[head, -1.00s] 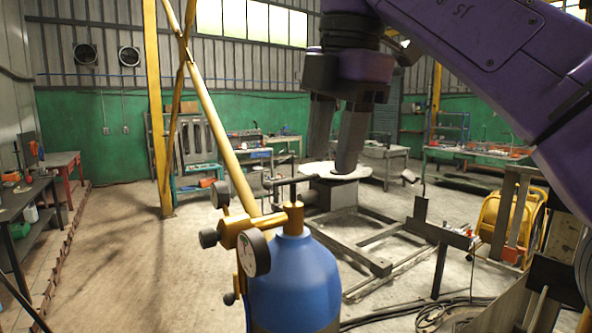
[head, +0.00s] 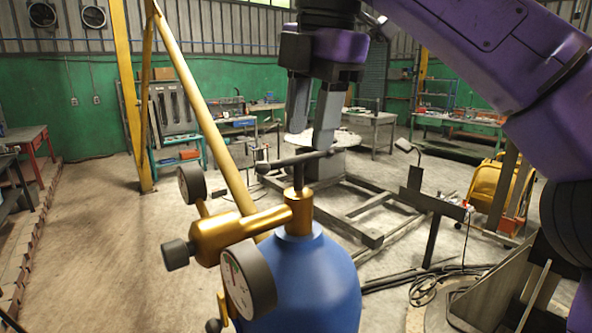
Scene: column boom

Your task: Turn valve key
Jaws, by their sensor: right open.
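The valve key (head: 296,163) is a dark T-shaped bar with its stem standing in the brass valve (head: 299,212) on top of a blue gas cylinder (head: 302,285). A brass regulator (head: 236,232) with two round gauges reaches left from the valve. My right gripper (head: 311,143) comes down from the purple arm at the upper right. Its two grey fingers are apart, with their tips just above or beside the key's bar. I cannot tell whether they touch it. My left gripper is not in view.
A low metal frame (head: 372,237) lies on the floor behind the cylinder. A yellow machine (head: 489,193) and coiled cables (head: 437,287) are at the right. A slanted yellow pole (head: 205,110) stands behind the regulator. The floor at the left is clear.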

